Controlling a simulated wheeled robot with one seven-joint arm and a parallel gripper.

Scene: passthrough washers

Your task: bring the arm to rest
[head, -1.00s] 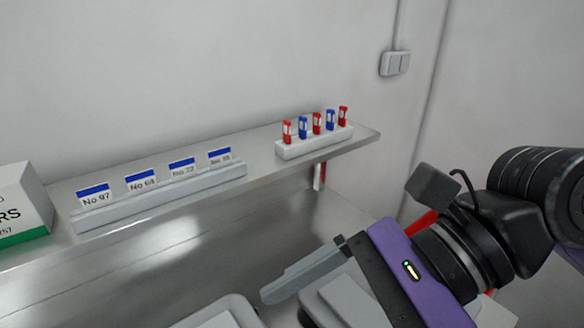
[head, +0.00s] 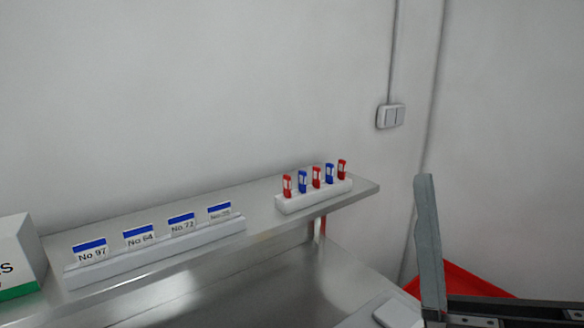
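My gripper (head: 430,248) is at the lower right of the head view. One grey finger points upward, and a dark bar at its base runs to the right edge. The other finger is out of the picture, so its opening cannot be told. Nothing shows held against the visible finger. The finger stands in front of the wall, right of the shelf end in the picture. The rest of my arm is out of view.
A metal shelf (head: 258,218) carries a white box (head: 20,252), a rail of numbered cards (head: 155,250) and a white holder (head: 313,197) with red and blue pieces. A red bin (head: 460,284) lies behind the gripper. A wall switch (head: 391,116) is above.

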